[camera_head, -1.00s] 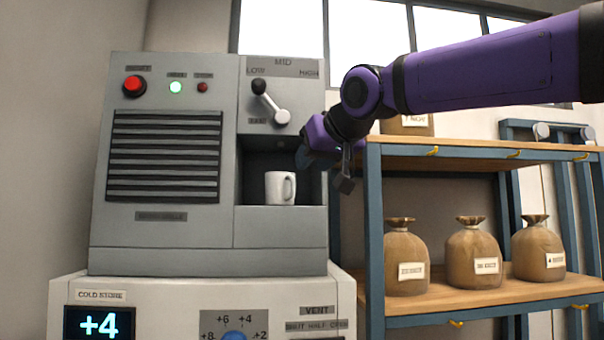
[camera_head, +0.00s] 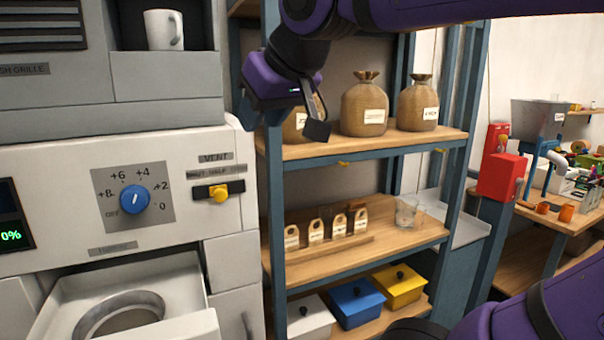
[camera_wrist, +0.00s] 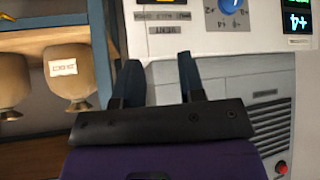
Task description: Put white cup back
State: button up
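The white cup (camera_head: 164,30) stands upright in the grey machine's recess (camera_head: 200,50), at the top of the head view. Its handle faces right. My gripper (camera_head: 316,120) is to the right of the cup and lower, in front of the shelf, and does not touch the cup. In the wrist view my gripper (camera_wrist: 158,64) shows two fingers spread apart with nothing between them. The cup is not visible in the wrist view.
Below the machine, a drawer (camera_head: 185,279) with a round ring (camera_head: 120,315) in it stands open. A blue dial (camera_head: 134,199) and yellow knob (camera_head: 219,190) are on the white front. The shelf (camera_head: 440,137) holds sacks, small bags and coloured boxes. A red box (camera_head: 500,176) is at right.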

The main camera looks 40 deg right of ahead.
jog(key=s+f+g, duration=0.3)
jog(key=s+f, duration=0.5)
jog(key=f, duration=0.5)
jog(key=shift+s+d, duration=0.15)
jog(key=shift+d, duration=0.15)
